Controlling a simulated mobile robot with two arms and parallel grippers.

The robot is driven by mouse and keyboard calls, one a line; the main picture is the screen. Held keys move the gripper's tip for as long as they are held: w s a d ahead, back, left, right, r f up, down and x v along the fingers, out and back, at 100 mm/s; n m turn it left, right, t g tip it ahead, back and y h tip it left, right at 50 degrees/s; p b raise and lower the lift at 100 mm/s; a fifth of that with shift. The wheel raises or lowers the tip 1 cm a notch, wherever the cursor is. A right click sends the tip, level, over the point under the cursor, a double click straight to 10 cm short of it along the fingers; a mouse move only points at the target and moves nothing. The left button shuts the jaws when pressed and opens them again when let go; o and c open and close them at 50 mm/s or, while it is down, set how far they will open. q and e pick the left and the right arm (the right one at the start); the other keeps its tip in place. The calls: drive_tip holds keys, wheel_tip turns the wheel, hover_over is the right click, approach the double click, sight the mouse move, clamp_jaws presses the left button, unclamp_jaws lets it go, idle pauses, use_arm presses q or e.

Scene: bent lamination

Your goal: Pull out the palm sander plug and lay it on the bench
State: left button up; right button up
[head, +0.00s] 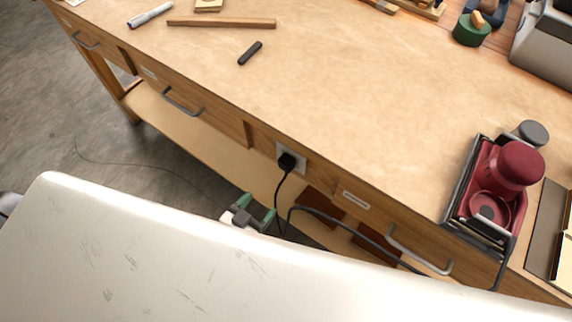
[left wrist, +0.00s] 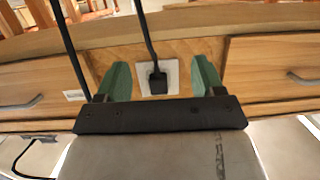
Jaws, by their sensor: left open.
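The black plug (head: 287,161) sits in a pale socket plate (head: 300,171) on the bench's front face, and its black cord hangs down from it. In the left wrist view the plug (left wrist: 158,83) shows against the socket plate (left wrist: 172,72), between the green fingers. My left gripper (head: 257,209) is open and empty, below and to the left of the plug in the head view, apart from it. In the left wrist view the left gripper (left wrist: 161,78) has one finger on each side of the plug. The red palm sander (head: 512,168) stands in a dark holder at right. My right gripper is not in view.
The bench top (head: 340,90) is mostly clear in the middle. A black marker-like item (head: 250,53), a wooden strip (head: 222,22) and a silver-white pen (head: 150,15) lie toward the back left. Drawer handles (head: 420,256) stick out from the front. A dark cable (head: 350,228) loops below the bench edge.

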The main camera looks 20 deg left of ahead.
use_arm(q)
drive_tip(key=t+h, duration=0.1)
drive_tip(key=t, duration=0.1)
approach(283, 167)
drive_tip(key=w, duration=0.1)
drive_tip(key=shift+w+d+f, duration=0.1)
drive_tip(key=shift+d+f, duration=0.05)
drive_tip(key=shift+f, duration=0.1)
drive_tip(key=shift+w, duration=0.1)
drive_tip(key=b+x, duration=0.2)
drive_tip(key=x, duration=0.5)
drive_tip(key=shift+d+r, duration=0.1)
drive_tip(key=shift+r, duration=0.05)
drive_tip(key=shift+x, duration=0.95)
drive_tip(key=shift+p, duration=0.55)
